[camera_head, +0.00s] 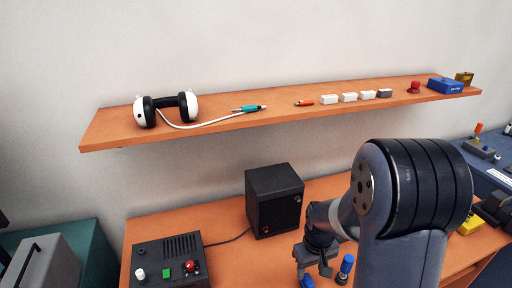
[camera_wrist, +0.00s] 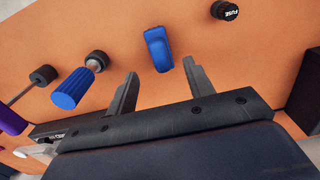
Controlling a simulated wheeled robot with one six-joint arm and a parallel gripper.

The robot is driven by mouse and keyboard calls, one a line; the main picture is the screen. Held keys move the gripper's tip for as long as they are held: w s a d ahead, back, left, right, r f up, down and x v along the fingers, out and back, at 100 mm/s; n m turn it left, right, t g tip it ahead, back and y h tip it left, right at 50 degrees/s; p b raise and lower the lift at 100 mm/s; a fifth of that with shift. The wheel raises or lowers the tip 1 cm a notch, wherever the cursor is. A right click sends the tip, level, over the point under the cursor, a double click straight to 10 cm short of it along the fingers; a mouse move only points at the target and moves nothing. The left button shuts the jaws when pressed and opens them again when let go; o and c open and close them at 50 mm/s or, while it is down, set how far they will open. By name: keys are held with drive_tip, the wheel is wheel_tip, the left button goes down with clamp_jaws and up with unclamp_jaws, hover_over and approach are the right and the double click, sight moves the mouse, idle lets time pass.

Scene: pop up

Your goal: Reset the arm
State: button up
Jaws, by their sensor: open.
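My gripper (camera_wrist: 160,80) is open in the wrist view, with its two dark fingers apart and nothing held between them. A small blue piece (camera_wrist: 158,48) lies on the orange surface just beyond the fingertips, apart from them. In the head view my gripper (camera_head: 314,264) hangs low over the orange desk (camera_head: 228,225), partly hidden behind my own arm. A blue-topped part (camera_head: 347,264) shows just right of it.
The wrist view shows a blue-handled part (camera_wrist: 72,90) left of the fingers and a black fuse cap (camera_wrist: 225,10). A black speaker box (camera_head: 274,200) and a control box (camera_head: 170,262) stand on the desk. A shelf (camera_head: 215,127) with headphones (camera_head: 165,108) runs above.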

sight(309, 280)
wheel_tip(309, 280, up, 5)
wheel_tip(309, 280, down, 13)
drive_tip(key=shift+f+b, duration=0.1)
drive_tip(key=shift+b, duration=0.25)
drive_tip(key=r+p, duration=0.2)
drive_tip(key=r, duration=1)
drive_tip(key=shift+w, duration=0.2)
drive_tip(key=w+r+m+p, duration=0.1)
drive_tip(key=p, duration=0.2)
drive_tip(key=w+m+p, duration=0.1)
drive_tip(key=w+p, duration=0.1)
drive_tip(key=p, duration=0.1)
drive_tip(key=w+r+m+p, duration=0.1)
drive_tip(key=p, duration=0.2)
drive_tip(key=shift+w+r+m, duration=0.3)
